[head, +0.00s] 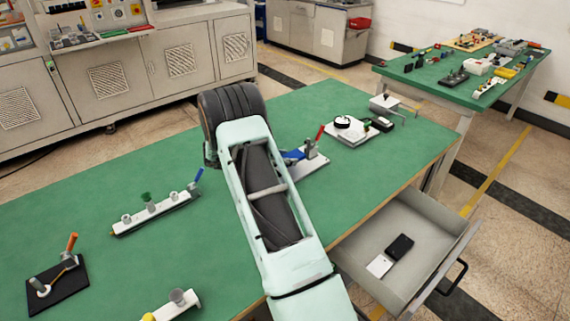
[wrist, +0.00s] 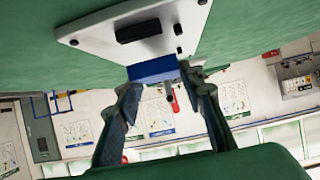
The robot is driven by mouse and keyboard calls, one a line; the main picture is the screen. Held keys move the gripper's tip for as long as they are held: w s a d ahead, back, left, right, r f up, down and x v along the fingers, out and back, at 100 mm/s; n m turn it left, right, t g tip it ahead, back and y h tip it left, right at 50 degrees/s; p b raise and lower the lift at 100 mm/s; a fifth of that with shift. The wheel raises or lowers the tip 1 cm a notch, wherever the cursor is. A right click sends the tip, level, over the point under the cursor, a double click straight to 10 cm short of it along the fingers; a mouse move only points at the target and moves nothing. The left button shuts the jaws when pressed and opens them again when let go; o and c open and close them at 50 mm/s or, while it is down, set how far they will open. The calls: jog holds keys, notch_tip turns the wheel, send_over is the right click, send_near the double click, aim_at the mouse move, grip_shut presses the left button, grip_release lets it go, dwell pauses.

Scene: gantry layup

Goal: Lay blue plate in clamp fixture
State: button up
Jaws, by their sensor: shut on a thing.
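The blue plate (wrist: 153,69) is held between the fingertips of my gripper (wrist: 157,78) in the wrist view. It is at the edge of the clamp fixture's pale base (wrist: 105,35), which carries a dark block and small dark posts. I cannot tell if the plate touches the base. In the head view, my arm hides my gripper and part of the fixture. A bit of blue (head: 293,155) shows beside the arm, next to the fixture's grey base (head: 313,166) and its red-handled clamp (head: 320,133).
A white fixture with a round part (head: 346,130) stands right of the clamp fixture. A long white bar with posts and a blue handle (head: 155,212) lies to the left. A black plate with an orange handle (head: 58,285) is at front left. An open drawer (head: 405,225) juts out at right.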

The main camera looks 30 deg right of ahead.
jog(key=shift+f, duration=1.15)
jog(key=shift+s, duration=0.1)
jog(key=shift+f, duration=0.25)
jog(key=o, duration=1.3)
jog(key=shift+r, duration=0.2)
jog(key=shift+a+r, duration=0.15)
jog(key=shift+a, duration=0.15)
jog(key=v, duration=1.1)
jog(key=shift+a+r, duration=0.15)
